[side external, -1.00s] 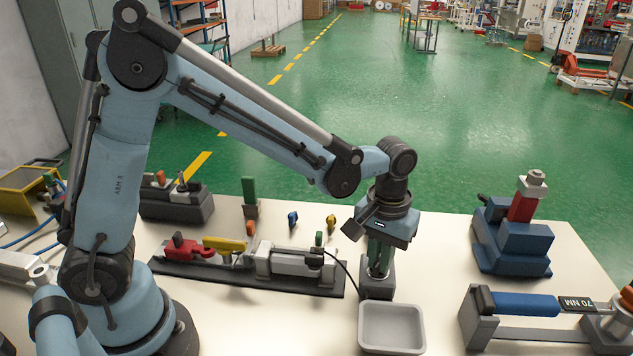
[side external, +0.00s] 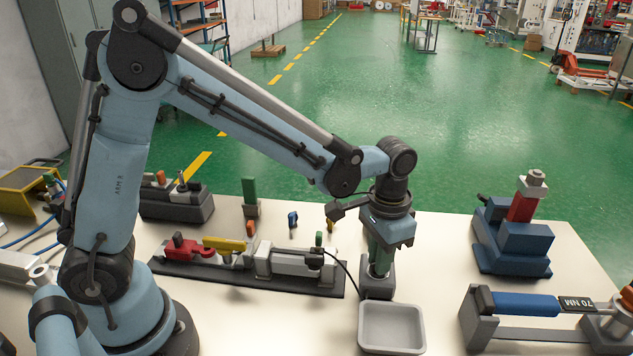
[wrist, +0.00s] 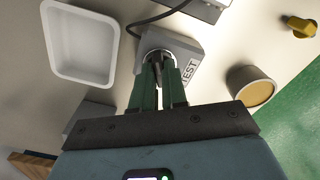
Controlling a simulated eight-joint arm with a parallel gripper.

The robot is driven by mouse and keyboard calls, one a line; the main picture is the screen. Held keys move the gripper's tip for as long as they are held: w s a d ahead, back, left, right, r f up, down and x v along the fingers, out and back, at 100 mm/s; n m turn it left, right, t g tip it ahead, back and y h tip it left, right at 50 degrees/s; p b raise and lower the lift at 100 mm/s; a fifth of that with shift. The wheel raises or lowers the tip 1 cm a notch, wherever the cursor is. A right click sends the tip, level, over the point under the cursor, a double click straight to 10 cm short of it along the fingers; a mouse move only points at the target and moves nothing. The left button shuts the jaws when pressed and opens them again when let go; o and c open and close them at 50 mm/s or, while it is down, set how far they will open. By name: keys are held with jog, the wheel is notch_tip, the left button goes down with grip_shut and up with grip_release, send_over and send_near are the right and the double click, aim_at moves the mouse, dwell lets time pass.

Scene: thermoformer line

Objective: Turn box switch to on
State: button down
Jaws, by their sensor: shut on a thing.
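The box switch is a small grey box (side external: 377,291) on the bench, just behind a grey tray. In the wrist view, the box (wrist: 192,47) has a round collar on top and a label ending in "TEST". My gripper (side external: 380,271) points straight down over the box. In the wrist view, the green fingers of my gripper (wrist: 161,62) are shut on the switch knob at the collar. The fingers hide most of the knob, so I cannot tell which position it points to.
The grey tray (side external: 391,309) stands right in front of the box. A black cable (side external: 349,274) runs from the clamp fixture (side external: 290,262) on the left toward the box. A blue stepped block (side external: 513,243) and a torque wrench (side external: 530,303) stand on the right.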

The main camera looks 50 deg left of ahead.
dwell(0.3)
jog(key=c, duration=1.2)
grip_release()
jog(key=shift+o, duration=0.2)
jog(key=shift+r, duration=0.15)
notch_tip(320, 180, up, 12)
jog(key=s+a+f+n+t, duration=0.3)
jog(key=s+a+t, duration=0.4)
jog(key=s+a, duration=0.2)
jog(key=shift+s+a+f, duration=0.2)
jog(key=shift+s+a, duration=0.2)
jog(key=shift+a, duration=0.65)
